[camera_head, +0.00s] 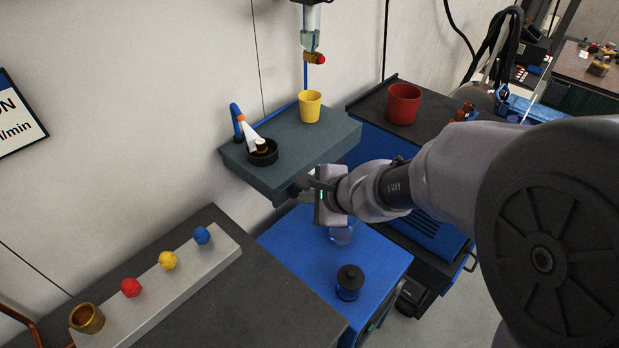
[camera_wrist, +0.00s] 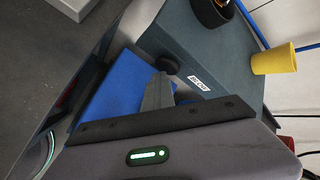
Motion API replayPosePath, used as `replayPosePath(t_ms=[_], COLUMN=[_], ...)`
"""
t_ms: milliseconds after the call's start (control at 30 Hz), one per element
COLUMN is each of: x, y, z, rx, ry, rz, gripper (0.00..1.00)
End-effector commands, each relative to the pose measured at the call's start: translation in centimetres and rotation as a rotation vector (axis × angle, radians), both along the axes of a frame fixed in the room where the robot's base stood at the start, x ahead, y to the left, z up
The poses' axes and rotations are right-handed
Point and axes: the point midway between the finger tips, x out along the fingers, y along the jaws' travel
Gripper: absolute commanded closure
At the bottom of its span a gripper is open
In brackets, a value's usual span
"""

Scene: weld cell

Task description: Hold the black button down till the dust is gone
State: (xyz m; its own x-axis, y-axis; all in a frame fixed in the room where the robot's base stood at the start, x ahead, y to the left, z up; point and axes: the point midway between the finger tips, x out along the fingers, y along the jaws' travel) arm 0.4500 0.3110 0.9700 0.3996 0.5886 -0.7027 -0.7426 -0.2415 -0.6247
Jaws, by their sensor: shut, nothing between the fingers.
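The black button (camera_wrist: 168,64) is a round knob on the front face of the grey shelf block (camera_wrist: 215,50), beside a label reading BLOW. In the head view the button (camera_head: 298,187) is partly covered by my gripper. My gripper (camera_wrist: 161,76) is shut and empty, its fingertips right at the button; I cannot tell whether they touch or press it. It also shows in the head view (camera_head: 312,184). Dust is too small to make out.
A yellow cup (camera_head: 310,106) stands on the shelf, and a red cup (camera_head: 403,104) on the dark bench to the right. Below is a blue surface (camera_head: 310,255) with a black-lidded jar (camera_head: 350,282). Coloured knobs line a grey block (camera_head: 150,300) at left.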

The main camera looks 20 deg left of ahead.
Motion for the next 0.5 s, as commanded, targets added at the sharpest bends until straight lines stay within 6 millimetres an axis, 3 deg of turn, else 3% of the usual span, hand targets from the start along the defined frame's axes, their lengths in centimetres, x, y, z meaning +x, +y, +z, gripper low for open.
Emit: replayPosePath(t_ms=[500], x=[-0.4], y=[-1.1], z=[-0.1], rx=[0.001], ry=[0.0], rz=[-0.001], gripper=[1.0])
